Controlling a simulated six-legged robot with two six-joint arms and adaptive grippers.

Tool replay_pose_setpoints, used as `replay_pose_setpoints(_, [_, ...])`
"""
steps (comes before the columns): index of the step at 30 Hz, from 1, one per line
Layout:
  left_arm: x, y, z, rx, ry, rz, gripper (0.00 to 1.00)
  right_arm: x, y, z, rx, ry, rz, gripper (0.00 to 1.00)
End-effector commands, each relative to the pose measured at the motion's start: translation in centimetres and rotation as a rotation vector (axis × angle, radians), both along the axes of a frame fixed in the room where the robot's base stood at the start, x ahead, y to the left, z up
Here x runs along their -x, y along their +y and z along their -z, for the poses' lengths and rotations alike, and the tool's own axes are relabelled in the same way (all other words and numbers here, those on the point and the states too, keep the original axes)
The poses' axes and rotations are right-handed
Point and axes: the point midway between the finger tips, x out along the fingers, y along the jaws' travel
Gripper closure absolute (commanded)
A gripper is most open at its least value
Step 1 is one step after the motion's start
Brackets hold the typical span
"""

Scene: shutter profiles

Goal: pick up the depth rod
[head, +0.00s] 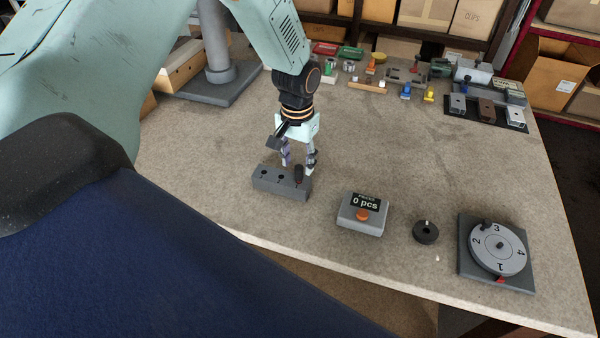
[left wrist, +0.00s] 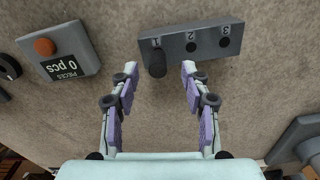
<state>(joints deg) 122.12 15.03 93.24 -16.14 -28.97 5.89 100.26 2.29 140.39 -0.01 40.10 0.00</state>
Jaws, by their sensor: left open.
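The depth rod, seen as a dark cylinder, stands in the hole marked 1 of a grey block (head: 279,184) on the bench. The depth rod (head: 299,173) is at the block's right end in the head view. In the left wrist view the rod (left wrist: 156,63) shows at the left end of the block (left wrist: 205,42), beside holes 2 and 3, which look empty. My left gripper (head: 299,165) is open, pointing down by the rod. In the left wrist view its fingertips (left wrist: 159,70) lie on either side of the rod, apart from it. My right gripper is not in view.
A counter box (head: 362,214) reading 0 pcs with an orange button stands right of the block. Further right are a black round piece (head: 426,232) and a numbered dial (head: 497,249). Small parts and fixtures line the back. Bench between is clear.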

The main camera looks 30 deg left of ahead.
Motion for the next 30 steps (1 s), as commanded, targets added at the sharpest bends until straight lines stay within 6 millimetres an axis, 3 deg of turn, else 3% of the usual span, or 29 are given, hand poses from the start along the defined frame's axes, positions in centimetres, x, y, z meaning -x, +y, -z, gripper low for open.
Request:
replay_pose_setpoints(7, [0.1, -0.3, 3.3, -0.001, 0.002, 0.001, 0.53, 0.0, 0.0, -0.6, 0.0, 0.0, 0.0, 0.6])
replay_pose_setpoints(16, [-0.1, -0.4, 3.8, 0.0, 0.0, 0.001, 0.53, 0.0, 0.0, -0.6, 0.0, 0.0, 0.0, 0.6])
replay_pose_setpoints(30, [-0.2, -0.3, 3.8, 0.0, 0.0, 0.0, 0.92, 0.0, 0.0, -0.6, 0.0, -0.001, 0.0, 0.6])
